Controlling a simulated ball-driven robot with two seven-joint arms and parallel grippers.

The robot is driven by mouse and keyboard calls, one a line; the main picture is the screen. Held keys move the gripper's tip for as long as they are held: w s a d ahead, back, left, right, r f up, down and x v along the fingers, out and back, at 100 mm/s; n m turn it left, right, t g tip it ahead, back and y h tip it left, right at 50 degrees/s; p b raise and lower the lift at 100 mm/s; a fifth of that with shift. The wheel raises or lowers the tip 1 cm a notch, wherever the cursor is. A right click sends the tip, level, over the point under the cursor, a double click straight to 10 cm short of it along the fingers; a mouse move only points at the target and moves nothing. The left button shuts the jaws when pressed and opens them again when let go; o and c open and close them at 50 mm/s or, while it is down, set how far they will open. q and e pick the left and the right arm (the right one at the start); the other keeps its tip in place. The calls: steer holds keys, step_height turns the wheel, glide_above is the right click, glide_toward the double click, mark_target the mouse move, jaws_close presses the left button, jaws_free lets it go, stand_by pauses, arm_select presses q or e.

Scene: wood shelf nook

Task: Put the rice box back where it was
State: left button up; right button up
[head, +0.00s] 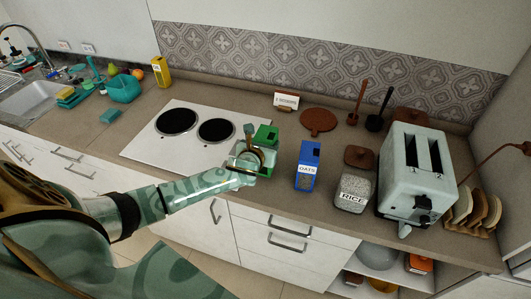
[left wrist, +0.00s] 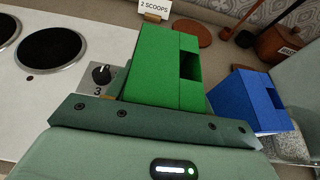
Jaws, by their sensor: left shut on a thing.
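A grey speckled container labelled RICE (head: 353,192) stands on the counter further right, beside the toaster. A blue box labelled OATS (head: 308,165) stands between the green box and the RICE container; it also shows in the left wrist view (left wrist: 245,100). My right gripper is not in view.
The cooktop (head: 170,150) lies left of the held box. A "2 SCOOPS" card (left wrist: 155,9) stands behind it. The toaster (head: 418,175) and a rack (head: 475,210) stand right.

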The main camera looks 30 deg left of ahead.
arm_select(q)
step_height(320, 180, down, 3)
steer(key=shift+s+d+r+b, duration=0.1)
steer(key=shift+b, duration=0.25)
steer(key=o, duration=1.2)
steer(key=shift+o, duration=0.2)
